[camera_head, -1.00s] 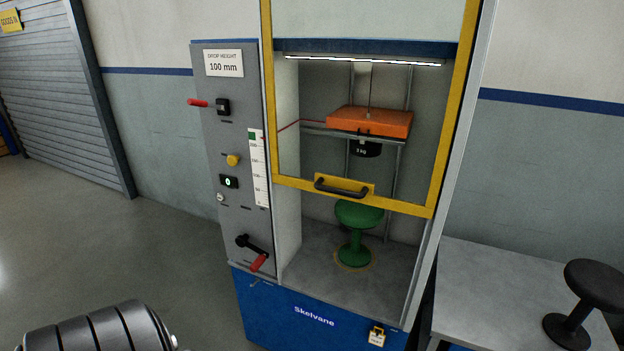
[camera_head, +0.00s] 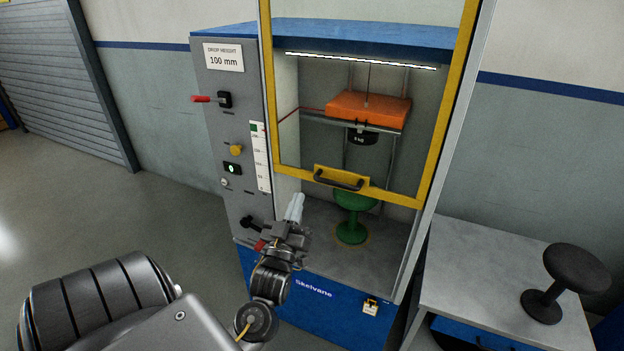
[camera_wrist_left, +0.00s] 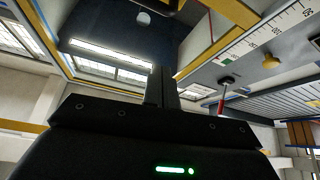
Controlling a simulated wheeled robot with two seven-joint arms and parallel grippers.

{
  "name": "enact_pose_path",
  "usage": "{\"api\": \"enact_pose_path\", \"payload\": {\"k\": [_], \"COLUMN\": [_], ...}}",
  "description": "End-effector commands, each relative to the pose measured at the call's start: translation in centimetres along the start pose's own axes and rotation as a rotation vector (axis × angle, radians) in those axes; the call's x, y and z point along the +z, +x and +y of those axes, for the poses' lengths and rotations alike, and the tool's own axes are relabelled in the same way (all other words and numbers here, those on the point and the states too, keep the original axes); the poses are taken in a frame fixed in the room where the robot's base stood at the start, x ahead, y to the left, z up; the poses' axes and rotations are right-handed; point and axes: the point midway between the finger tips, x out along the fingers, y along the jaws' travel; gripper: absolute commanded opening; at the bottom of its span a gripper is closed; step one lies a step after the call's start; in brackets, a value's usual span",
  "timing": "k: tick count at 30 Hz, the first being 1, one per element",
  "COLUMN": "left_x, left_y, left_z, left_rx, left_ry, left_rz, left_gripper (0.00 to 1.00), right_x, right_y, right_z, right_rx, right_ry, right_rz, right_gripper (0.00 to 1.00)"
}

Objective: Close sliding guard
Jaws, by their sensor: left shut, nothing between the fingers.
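The sliding guard (camera_head: 362,187) is a clear panel in a yellow frame on the front of the blue and grey test machine. It stands raised, with an open gap between its lower bar and the machine's floor. A black handle (camera_head: 338,181) sits on that lower bar. My left gripper (camera_head: 295,207) is shut and empty, fingers pointing up, in front of the opening, below and left of the handle and apart from it in the picture. The gripper's closed fingers (camera_wrist_left: 162,88) also show in the left wrist view. My right gripper is not in view.
Inside stand a green stool (camera_head: 352,218) and, above it, an orange block (camera_head: 368,108) over a black weight. A control panel (camera_head: 228,150) with a red-handled lever is at the left. A grey table (camera_head: 475,270) with a black stool (camera_head: 560,280) stands at the right.

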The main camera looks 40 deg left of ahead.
Motion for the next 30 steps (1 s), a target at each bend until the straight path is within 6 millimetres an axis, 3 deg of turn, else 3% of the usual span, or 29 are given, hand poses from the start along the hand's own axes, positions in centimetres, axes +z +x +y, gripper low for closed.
{"api": "enact_pose_path", "payload": {"k": [5, 17, 21, 30], "left_x": [-0.3, -0.3, 2.2, 3.9], "left_y": [2.3, 10.3, 9.1, 8.5], "left_z": [0.1, 0.1, 0.1, 0.1], "left_rx": [0.002, 0.002, 0.001, 0.001], "left_ry": [0.002, 0.002, 0.002, 0.0], "left_rz": [0.001, -0.002, -0.009, -0.003], "left_gripper": [0.0, 0.0, 0.0, 0.0], "right_x": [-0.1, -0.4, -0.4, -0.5], "right_y": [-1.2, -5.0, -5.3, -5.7], "right_z": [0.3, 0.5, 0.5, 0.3], "right_rx": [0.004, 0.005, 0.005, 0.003], "right_ry": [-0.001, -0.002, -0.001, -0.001], "right_rz": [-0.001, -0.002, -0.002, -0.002], "right_gripper": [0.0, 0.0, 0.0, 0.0]}}
